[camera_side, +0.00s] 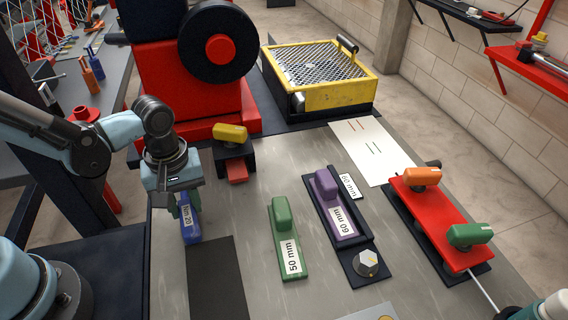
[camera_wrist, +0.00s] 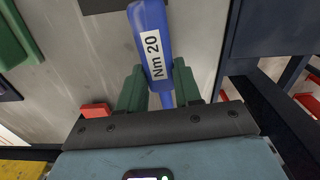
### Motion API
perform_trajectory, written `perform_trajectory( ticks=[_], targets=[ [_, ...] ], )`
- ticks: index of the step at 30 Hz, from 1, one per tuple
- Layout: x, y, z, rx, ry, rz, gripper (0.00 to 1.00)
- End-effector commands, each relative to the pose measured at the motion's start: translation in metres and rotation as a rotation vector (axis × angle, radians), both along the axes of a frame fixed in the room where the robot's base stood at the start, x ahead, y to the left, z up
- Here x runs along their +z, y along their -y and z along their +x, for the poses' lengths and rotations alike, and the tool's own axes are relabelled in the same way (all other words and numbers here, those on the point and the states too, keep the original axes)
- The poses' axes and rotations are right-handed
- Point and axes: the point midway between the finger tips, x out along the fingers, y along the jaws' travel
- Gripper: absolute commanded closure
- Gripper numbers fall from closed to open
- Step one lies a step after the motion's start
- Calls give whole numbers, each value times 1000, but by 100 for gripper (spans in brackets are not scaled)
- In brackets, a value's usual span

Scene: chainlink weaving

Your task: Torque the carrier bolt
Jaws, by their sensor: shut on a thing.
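My gripper (camera_side: 179,203) points down at the left of the bench. It is shut on a blue tool (camera_side: 190,229) with a white label reading "Nm 20". In the wrist view my green fingers close on both sides of the narrow part of this blue tool (camera_wrist: 152,35). I cannot tell whether the tool touches the bench. A hex-headed piece (camera_side: 367,262), possibly the carrier bolt, sits on a dark plate at the centre right, well apart from the tool. A red carriage-like block (camera_side: 436,222) with orange and green handles lies farther right.
A green 50 mm block (camera_side: 284,232) stands mid-bench, and a purple 60 mm block (camera_side: 334,212) sits in a dark holder. A red machine (camera_side: 195,90) and a yellow mesh-topped box (camera_side: 325,95) stand behind. A dark mat (camera_side: 217,275) lies flat at the front.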

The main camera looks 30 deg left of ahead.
Motion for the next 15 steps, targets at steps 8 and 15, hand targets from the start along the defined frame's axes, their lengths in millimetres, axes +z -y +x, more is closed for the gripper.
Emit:
perform_trajectory(
  ticks=[8, 15],
  targets=[
    [35, 0, -1, 0, -1, -1, 100],
    [62, 35, -38, -9, -1, -1, 100]
  ],
)
